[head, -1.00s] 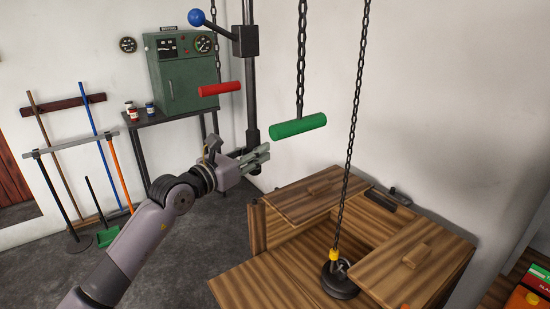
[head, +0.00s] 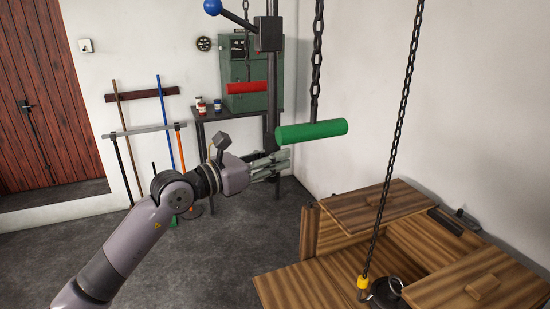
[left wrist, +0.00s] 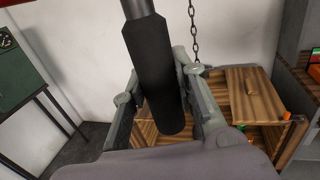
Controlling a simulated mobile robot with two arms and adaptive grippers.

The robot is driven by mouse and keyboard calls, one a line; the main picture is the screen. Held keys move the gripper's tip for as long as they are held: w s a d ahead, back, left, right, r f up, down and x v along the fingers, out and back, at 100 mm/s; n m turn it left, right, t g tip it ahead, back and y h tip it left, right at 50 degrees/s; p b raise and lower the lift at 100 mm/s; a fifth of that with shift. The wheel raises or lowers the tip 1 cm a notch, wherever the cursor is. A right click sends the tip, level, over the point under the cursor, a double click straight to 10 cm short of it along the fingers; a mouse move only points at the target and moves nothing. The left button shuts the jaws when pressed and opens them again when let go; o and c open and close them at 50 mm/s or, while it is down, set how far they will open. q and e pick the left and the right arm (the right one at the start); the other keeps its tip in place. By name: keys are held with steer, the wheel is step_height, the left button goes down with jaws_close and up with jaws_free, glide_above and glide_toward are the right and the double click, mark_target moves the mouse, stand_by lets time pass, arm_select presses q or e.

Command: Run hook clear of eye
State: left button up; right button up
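The yellow hook block (head: 363,283) hangs at the low end of a long dark chain (head: 399,128) in the head view. It shows just left of a round dark weight (head: 383,297) in the wooden box, with a ring eye (head: 396,285) on top. I cannot tell whether the hook is still through the eye. My left gripper (head: 272,164) is open at the lower end of a black lever. In the left wrist view its fingers (left wrist: 158,97) stand either side of the black grip (left wrist: 152,75). My right gripper is not in view.
A green handle (head: 311,131) and a red handle (head: 247,88) hang on chains near the lever. The box has wooden lids (head: 377,207) at the right. The grey floor is clear at front left.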

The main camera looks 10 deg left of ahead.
arm_select(q)
steer(key=o, duration=0.5)
steer(key=v, duration=1.2)
stand_by(0.9)
